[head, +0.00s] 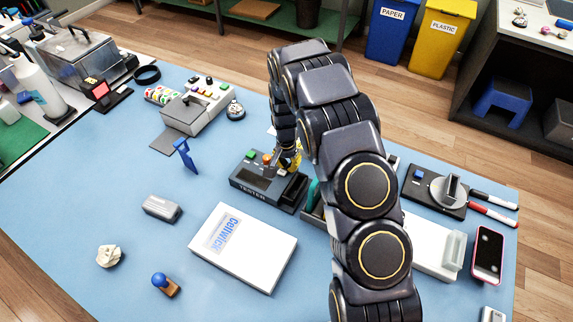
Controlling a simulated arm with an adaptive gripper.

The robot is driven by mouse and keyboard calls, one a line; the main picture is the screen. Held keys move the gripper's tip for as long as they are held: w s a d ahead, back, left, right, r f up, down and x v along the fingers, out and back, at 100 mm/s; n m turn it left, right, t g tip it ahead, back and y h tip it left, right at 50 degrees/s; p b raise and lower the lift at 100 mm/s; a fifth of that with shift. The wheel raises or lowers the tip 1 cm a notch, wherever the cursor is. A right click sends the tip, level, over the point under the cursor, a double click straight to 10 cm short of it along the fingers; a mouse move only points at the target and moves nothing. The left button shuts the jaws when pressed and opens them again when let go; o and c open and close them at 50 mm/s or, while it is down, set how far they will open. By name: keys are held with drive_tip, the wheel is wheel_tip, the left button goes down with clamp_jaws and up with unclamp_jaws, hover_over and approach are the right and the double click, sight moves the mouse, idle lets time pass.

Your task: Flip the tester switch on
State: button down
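The tester (248,184) is a dark box marked TESTER on the blue table, near the middle of the head view. It has a green button (249,154), an orange round part (267,158) and a dark display. My gripper (286,158) is over the tester's back right part, close beside the orange part, with something yellow at its end. My arm and the gripper's own body hide most of the fingers, so I cannot see whether they are open or touching the tester. I cannot make out the switch or its position.
A white box (262,265) lies in front of the tester. A grey machine with buttons (203,104) stands behind left, with a bell (235,109) beside it. A blue stand (184,154) is to the left. A phone (488,254) lies far right.

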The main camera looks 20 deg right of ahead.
wheel_tip(320, 180, up, 14)
drive_tip(key=w+d, duration=0.1)
drive_tip(key=shift+w+d, duration=0.15)
drive_tip(key=shift+d, duration=0.05)
drive_tip(key=shift+f, duration=0.1)
idle(0.3)
drive_tip(key=shift+s+a+r+g+y, duration=0.35)
drive_tip(key=shift+s+a+g+y, duration=0.1)
drive_tip(key=shift+g+y, duration=0.45)
drive_tip(key=shift+f, duration=0.1)
drive_tip(key=f, duration=0.4)
drive_tip(key=s+f, duration=0.1)
drive_tip(key=f, duration=0.3)
drive_tip(key=a+f, duration=0.1)
drive_tip(key=f, duration=0.3)
drive_tip(key=shift+s+a+f, duration=0.1)
drive_tip(key=shift+s+f, duration=0.1)
drive_tip(key=shift+f, duration=0.7)
drive_tip(key=shift+a, duration=0.1)
